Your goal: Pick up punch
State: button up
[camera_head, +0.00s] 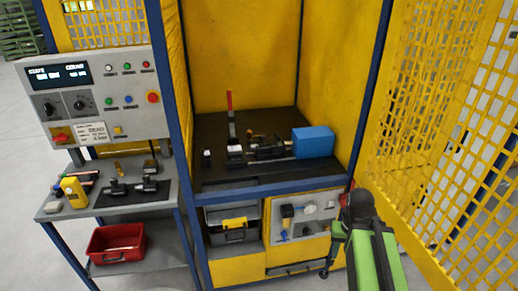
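I cannot pick out the punch for certain. Small tools lie on the grey side table (165,206) at left: a pen-like tool with a red end (86,176), a small brass piece (117,167) and a dark clamp-like device (130,188). My green and black arm is folded at lower right, in front of the yellow cell. A small dark end that looks like my gripper (325,271) hangs low beside the arm, far from the side table. Its fingers are too small to tell open or shut, and nothing is visibly held.
A yellow bottle (74,192) stands on the side table; a red bin (116,245) sits on the shelf below. A control panel (95,95) rises behind. The cell's dark worktop (215,180) bears a machine with a blue block (313,142). A yellow mesh door (440,110) stands at right.

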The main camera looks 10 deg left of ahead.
aim_at(263, 141)
jog(key=u, duration=1.4)
jog(key=i, duration=0.6)
jog(key=z, duration=0.15)
